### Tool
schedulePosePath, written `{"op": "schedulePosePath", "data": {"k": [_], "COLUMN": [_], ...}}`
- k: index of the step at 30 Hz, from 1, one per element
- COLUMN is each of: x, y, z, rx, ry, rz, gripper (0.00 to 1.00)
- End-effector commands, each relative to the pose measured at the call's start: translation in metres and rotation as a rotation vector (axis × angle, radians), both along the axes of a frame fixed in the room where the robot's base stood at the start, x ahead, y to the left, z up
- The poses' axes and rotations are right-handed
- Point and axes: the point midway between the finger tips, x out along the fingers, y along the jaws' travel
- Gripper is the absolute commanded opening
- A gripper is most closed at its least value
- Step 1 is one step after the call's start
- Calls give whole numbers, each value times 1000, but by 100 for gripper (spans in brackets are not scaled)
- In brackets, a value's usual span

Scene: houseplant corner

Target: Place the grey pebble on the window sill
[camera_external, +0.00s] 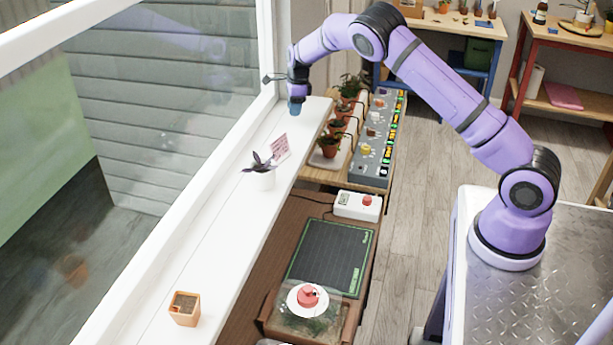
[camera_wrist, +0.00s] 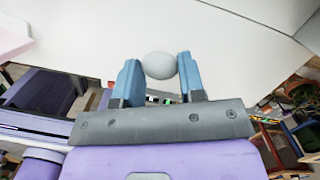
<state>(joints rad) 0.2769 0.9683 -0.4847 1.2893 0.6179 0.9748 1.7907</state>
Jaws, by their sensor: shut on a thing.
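The grey pebble (camera_wrist: 159,66) is a smooth, pale oval between the two blue fingers of my gripper (camera_wrist: 158,75) in the wrist view. Both fingers close on its sides. In the external view my gripper (camera_external: 296,106) points down over the far end of the white window sill (camera_external: 222,225). The pebble is hidden there by the fingers. The sill also fills the upper part of the wrist view (camera_wrist: 225,42) behind the pebble. I cannot tell whether the pebble touches the sill.
A pink card (camera_external: 280,147) and a purple-leaved plant in a white pot (camera_external: 262,181) stand on the sill nearer the camera. A small terracotta pot (camera_external: 184,308) stands at its near end. Potted plants (camera_external: 330,146) line the shelf to the right. The sill between the pots is clear.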

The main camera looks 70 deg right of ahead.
Motion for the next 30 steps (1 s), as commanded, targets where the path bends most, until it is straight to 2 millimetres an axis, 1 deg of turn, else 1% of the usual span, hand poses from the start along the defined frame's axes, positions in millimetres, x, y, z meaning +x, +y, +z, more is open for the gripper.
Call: {"op": "schedulePosePath", "data": {"k": [1, 6, 8, 20, 21, 23, 24, 30], "x": [3, 1, 2, 2, 2, 2, 2, 2], "y": [-2, -1, -1, -1, -1, -1, -1, -1], "z": [-2, -28, -34, -39, -38, -38, -38, -38], "rx": [0, 1, 1, 0, 0, 0, 0, 0], "ry": [1, 3, 0, 0, 0, 0, 0, 0], "rz": [0, 0, 0, 0, 0, 1, 1, 1], "gripper": [14, 14, 14, 14, 44, 57, 62, 62]}}
